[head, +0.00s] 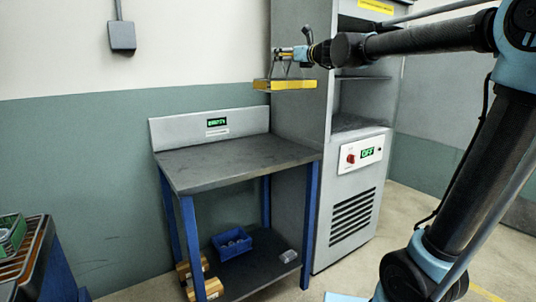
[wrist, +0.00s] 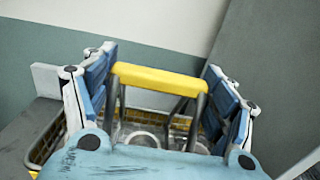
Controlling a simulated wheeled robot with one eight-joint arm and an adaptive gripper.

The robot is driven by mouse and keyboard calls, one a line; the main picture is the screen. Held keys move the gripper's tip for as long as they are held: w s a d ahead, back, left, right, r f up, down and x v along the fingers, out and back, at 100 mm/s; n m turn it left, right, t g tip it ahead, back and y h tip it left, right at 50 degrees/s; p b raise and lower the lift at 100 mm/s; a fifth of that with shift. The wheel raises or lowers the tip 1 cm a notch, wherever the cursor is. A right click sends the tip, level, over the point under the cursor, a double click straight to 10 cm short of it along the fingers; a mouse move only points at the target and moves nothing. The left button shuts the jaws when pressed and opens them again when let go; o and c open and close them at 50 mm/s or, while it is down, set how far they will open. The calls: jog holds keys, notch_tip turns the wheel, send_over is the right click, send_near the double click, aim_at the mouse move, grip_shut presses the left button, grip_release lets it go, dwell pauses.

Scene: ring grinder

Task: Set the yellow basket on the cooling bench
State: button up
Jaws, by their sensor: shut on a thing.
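The yellow basket (head: 285,85) hangs in the air in the head view, above the right back part of the cooling bench (head: 225,160). My gripper (head: 292,54) is above the basket and shut on its handle. In the wrist view the yellow handle bar (wrist: 158,80) lies between the two blue-padded fingers of my gripper (wrist: 160,90). Below the handle, round clear items show inside the basket. The bench has a dark bare top, blue legs and a grey back panel with a green display.
A tall grey cabinet (head: 300,130) with open shelves and a panel reading OFF stands right of the bench, close to the basket. A blue bin (head: 232,243) and boxes sit on the bench's lower shelf. A green crate (head: 12,235) is at far left.

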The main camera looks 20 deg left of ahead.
jog(key=w+a+f, duration=0.2)
jog(key=a+f, duration=0.1)
jog(key=f, duration=0.6)
jog(key=w+a+f, duration=0.2)
jog(key=f, duration=0.8)
jog(key=w+a+f, duration=0.2)
jog(key=a+f, duration=0.1)
jog(key=f, duration=0.6)
jog(key=shift+a+f, duration=0.3)
jog(key=shift+f, duration=0.05)
jog(key=o, duration=1.7)
